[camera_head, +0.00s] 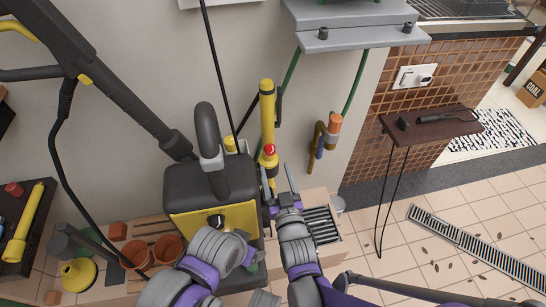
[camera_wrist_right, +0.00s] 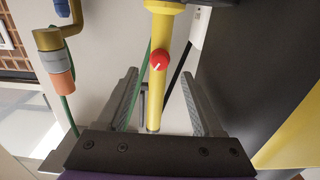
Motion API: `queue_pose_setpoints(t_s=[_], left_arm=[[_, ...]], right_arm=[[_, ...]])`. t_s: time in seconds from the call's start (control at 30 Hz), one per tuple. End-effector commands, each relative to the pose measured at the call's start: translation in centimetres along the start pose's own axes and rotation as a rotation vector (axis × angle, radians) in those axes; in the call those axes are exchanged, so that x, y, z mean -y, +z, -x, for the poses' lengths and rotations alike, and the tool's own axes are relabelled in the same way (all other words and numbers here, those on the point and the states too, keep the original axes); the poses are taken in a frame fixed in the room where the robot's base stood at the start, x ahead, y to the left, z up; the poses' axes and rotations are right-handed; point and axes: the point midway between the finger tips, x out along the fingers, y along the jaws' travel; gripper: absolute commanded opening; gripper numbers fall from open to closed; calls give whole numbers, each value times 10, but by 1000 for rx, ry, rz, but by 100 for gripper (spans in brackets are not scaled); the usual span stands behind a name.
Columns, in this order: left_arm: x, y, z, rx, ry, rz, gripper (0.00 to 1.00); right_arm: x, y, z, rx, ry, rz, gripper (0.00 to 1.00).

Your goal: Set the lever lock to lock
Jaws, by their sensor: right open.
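A yellow upright tool (camera_head: 267,105) stands against the wall, with a round red knob (camera_head: 270,149) on its lower part. In the right wrist view the red knob (camera_wrist_right: 159,60) carries a small white mark on the yellow tube (camera_wrist_right: 154,100). I cannot read whether this is a lock setting. My right gripper (camera_head: 278,172) is open just below and in front of the knob. In the wrist view its two fingers (camera_wrist_right: 158,78) appear on either side of the tube, apart from it, with nothing between them clearly gripped. My left gripper is not in view.
A black and yellow pressure washer (camera_head: 211,185) stands close to the left of the gripper. A faucet with an orange fitting (camera_head: 333,124) is on the wall to the right. A grey shelf (camera_head: 352,40) juts out above. A small wooden shelf (camera_head: 440,135) hangs farther right.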

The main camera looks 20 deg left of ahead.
Motion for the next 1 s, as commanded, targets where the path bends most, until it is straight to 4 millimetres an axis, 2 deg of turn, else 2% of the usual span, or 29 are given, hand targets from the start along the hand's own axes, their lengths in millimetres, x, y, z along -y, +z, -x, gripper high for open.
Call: queue_pose_setpoints(t_s=[0.1, 0.3, 0.43, 0.7, 1.0], left_arm=[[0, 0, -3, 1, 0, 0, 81], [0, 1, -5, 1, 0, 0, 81], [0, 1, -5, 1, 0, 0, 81], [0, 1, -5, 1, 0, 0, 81], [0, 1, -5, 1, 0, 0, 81]], right_arm=[[0, 1, -23, 1, 0, -1, 68], [0, 1, -48, 1, 0, 0, 68], [0, 0, -55, 1, 0, 0, 68], [0, 0, -56, 1, 0, 0, 68], [0, 0, -55, 1, 0, 0, 14]])
